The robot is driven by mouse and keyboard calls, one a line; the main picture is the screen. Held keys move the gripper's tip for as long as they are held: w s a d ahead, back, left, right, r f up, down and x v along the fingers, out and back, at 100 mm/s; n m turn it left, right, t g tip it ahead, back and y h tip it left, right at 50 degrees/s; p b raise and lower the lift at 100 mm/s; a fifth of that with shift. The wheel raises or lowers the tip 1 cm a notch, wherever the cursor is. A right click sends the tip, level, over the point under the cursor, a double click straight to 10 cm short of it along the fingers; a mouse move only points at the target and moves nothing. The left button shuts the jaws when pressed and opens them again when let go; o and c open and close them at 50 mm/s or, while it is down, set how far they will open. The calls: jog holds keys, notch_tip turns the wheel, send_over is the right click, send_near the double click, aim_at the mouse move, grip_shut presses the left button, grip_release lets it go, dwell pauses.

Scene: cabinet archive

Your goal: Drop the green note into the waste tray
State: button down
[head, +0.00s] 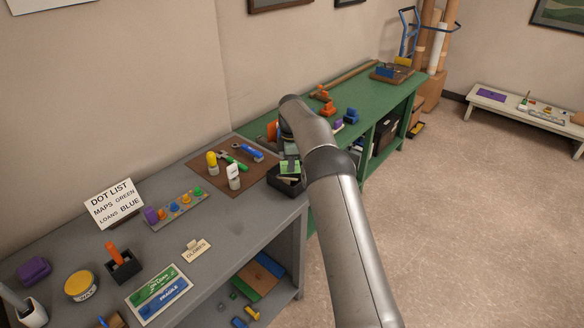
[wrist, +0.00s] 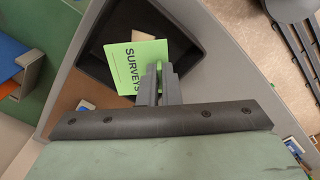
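The green note (wrist: 136,62), lettered "SURVEYS", is at my gripper's fingertips in the wrist view. My gripper (wrist: 160,80) has its two dark fingers close together, with a strip of green between them, so it looks shut on the note's edge. The black waste tray (wrist: 92,58) lies behind the note in that view, and the note overlaps its opening. In the head view the note (head: 290,167) shows just above the tray (head: 287,191), at the grey bench's far end.
A brown board (head: 222,181) with tools and two small bottles lies left of the tray. A green bench (head: 382,92) adjoins behind, with orange and blue items on it. A "DOT LIST" sign (head: 114,202) stands on the grey bench.

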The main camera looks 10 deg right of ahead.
jog(key=shift+w+d+f, duration=0.15)
jog(key=shift+w+f, duration=0.1)
jog(key=shift+f, duration=0.1)
jog(key=shift+f+p, duration=0.4)
jog(key=shift+f, duration=1.15)
jog(key=shift+f, duration=0.35)
jog(key=c, duration=1.6)
grip_release()
jog(key=shift+r, duration=0.15)
